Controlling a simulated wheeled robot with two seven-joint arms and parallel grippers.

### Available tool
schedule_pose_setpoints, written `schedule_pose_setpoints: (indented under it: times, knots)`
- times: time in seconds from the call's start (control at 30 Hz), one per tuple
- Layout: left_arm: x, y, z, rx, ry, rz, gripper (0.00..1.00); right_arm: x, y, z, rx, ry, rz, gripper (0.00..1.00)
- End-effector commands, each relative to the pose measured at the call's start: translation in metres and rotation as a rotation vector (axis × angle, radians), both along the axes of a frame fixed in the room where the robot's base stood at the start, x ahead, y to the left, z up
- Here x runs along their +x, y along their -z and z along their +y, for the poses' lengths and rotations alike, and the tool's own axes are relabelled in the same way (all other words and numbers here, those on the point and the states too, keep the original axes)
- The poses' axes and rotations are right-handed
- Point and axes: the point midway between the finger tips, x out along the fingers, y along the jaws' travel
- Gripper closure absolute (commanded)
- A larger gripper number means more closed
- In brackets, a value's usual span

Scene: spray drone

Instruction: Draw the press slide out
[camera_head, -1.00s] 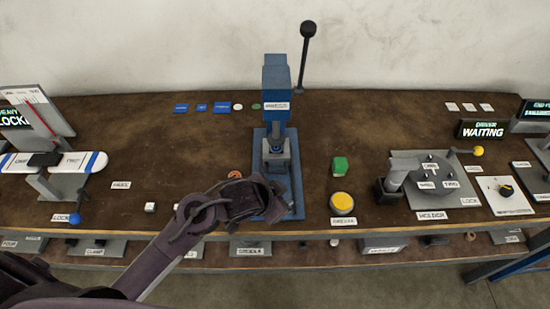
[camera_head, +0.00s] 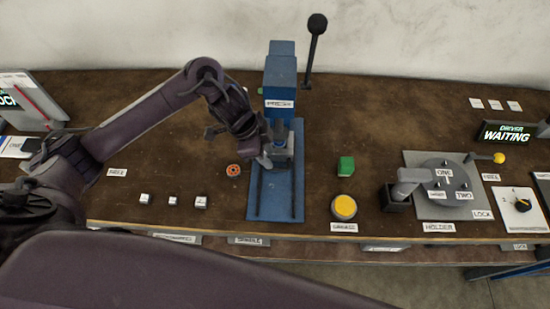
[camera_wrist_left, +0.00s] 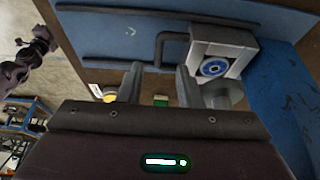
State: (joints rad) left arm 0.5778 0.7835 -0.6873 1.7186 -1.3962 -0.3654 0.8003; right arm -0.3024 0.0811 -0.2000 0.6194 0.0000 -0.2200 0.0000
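The blue press (camera_head: 280,80) stands at the back middle of the bench, with a black-knobbed lever at its right. Its blue base plate (camera_head: 285,205) runs forward with two dark rails. The grey slide (camera_head: 281,158) sits at the rear of the plate, under the press head. In the left wrist view the slide (camera_wrist_left: 222,55) carries a blue ring-shaped part and a dark bent handle (camera_wrist_left: 170,42). My left gripper (camera_head: 266,156) is at the slide's left front. Its fingers (camera_wrist_left: 160,85) are apart, close to the handle; contact cannot be told. A dark jointed part (camera_wrist_left: 30,55), probably my right arm, shows in the wrist view.
A yellow button (camera_head: 344,207) and a green block (camera_head: 345,166) are right of the plate. A holder with a round turret (camera_head: 445,178) stands farther right. An orange ring (camera_head: 233,170) and small pale cubes (camera_head: 172,200) lie to the left. The plate's front part is clear.

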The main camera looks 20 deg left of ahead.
Motion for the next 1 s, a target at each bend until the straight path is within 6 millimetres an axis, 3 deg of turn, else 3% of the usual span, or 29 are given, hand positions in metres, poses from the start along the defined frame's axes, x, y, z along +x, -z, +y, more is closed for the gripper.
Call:
schedule_pose_setpoints:
  times: [0.3, 0.67, 0.9, 1.0]
  knots:
    - [0.005, 0.04, -0.017, -0.002, -0.001, 0.0, 0.68, -0.003, -0.006, 0.0, 0.0, 0.0, 0.005, 0.64]
    - [0.006, 0.046, -0.019, -0.001, 0.0, -0.004, 0.68, 0.002, -0.006, 0.0, 0.0, 0.0, -0.002, 0.64]
    - [0.006, 0.046, -0.019, -0.001, 0.0, -0.004, 0.99, 0.002, -0.006, 0.0, 0.001, 0.0, -0.003, 0.64]
    - [0.006, 0.046, -0.019, -0.001, 0.0, -0.004, 1.0, 0.002, -0.006, 0.001, 0.001, 0.0, -0.003, 0.64]
